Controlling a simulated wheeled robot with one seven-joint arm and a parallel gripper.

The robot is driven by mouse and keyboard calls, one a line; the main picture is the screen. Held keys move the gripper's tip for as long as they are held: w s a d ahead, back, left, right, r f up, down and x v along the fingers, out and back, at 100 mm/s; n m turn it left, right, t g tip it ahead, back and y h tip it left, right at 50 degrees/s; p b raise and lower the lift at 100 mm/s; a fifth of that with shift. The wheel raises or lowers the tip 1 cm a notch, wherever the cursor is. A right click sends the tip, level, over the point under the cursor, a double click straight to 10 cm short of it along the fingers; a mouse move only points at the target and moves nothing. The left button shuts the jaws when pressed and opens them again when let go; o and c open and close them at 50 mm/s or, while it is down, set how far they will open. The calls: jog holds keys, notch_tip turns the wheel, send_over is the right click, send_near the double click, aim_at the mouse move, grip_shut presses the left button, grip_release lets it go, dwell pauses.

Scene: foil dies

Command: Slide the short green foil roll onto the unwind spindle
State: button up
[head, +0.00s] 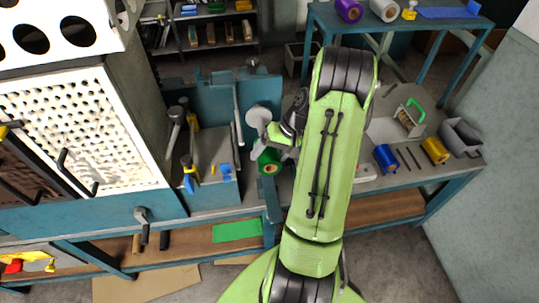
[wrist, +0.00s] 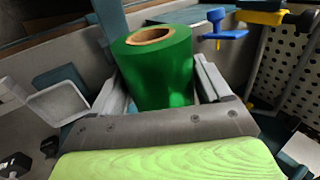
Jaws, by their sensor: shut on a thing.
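The short green foil roll (head: 268,160) is in my gripper (head: 275,150), left of my arm and above the bench's front part. In the wrist view the green roll (wrist: 160,78) stands between the two grey fingers of my gripper (wrist: 165,88), which are shut on its sides. Its tan core opening faces up in that view. I cannot clearly pick out the unwind spindle. A grey round disc (head: 259,119) and an upright grey bar (head: 238,118) show just beyond the roll in the head view. My arm hides part of the bench.
A blue roll (head: 385,157) and a yellow roll (head: 434,150) lie on the bench (head: 408,182) at right, beside a grey bin (head: 461,138). A white perforated panel (head: 80,135) stands at left. A blue-handled tool (wrist: 225,35) is close to the roll in the wrist view.

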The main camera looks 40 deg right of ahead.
aim_at(263, 129)
jog(key=shift+w+d+p, duration=0.6)
jog(key=shift+w+d, duration=0.15)
jog(key=shift+w, duration=0.35)
jog(key=shift+w+d+p, duration=0.6)
jog(key=shift+w+d, duration=0.15)
jog(key=shift+w, duration=0.35)
jog(key=shift+w+d+p, duration=0.6)
jog(key=shift+w+d, duration=0.15)
jog(key=shift+w, duration=0.35)
jog(key=shift+w+d, duration=0.15)
jog(key=shift+w, duration=0.1)
jog(key=shift+w+d+p, duration=0.4)
jog(key=shift+w+p, duration=0.05)
jog(key=shift+w, duration=0.15)
jog(key=o, duration=1.2)
jog(key=shift+o, duration=0.2)
jog(key=p+v, duration=0.2)
jog(key=v, duration=1.4)
